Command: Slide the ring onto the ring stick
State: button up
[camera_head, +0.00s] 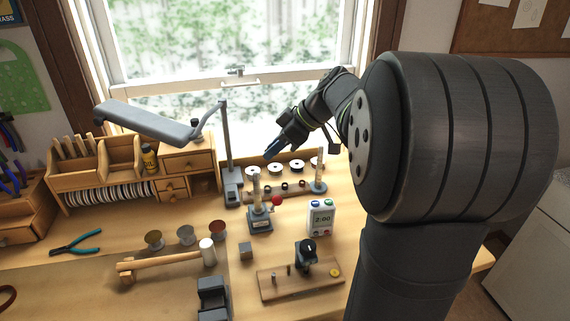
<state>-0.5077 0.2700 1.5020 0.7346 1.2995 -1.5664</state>
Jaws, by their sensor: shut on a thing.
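My gripper (269,153) is in the air in front of the window, above the back of the bench, its blue-tipped fingers pointing down and left. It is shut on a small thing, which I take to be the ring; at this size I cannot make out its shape. A pale upright stick (256,186) stands on a grey base with a red ball at its side, below and a little left of my gripper. Another pale upright stick (318,171) stands farther right on a small base. I cannot tell for certain which is the ring stick.
A wooden bar with small dark rings (285,187) lies between the sticks, with white spools (275,167) behind. A lamp post (227,145) rises at left. A timer (321,216), a mallet (165,261) and a wooden board (300,281) are in front.

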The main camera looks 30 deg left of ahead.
jog(key=w+d+r+m+t, duration=0.1)
jog(key=w+d+m+t, duration=0.15)
jog(key=w, duration=0.55)
jog(key=w+d+r+m+t, duration=0.15)
jog(key=w+d, duration=0.25)
jog(key=w, duration=0.4)
jog(key=shift+m+g, duration=0.3)
jog(key=shift+m, duration=0.1)
jog(key=shift+s+d+f, duration=0.1)
jog(key=shift+f, duration=1.15)
jog(key=shift+s+f, duration=0.1)
jog(key=shift+f, duration=1.1)
jog(key=shift+f, duration=1.65)
jog(key=o, duration=0.9)
jog(key=v, duration=1.7)
jog(key=shift+d, duration=0.4)
jog(key=shift+a+f, duration=0.1)
jog(key=shift+f, duration=0.05)
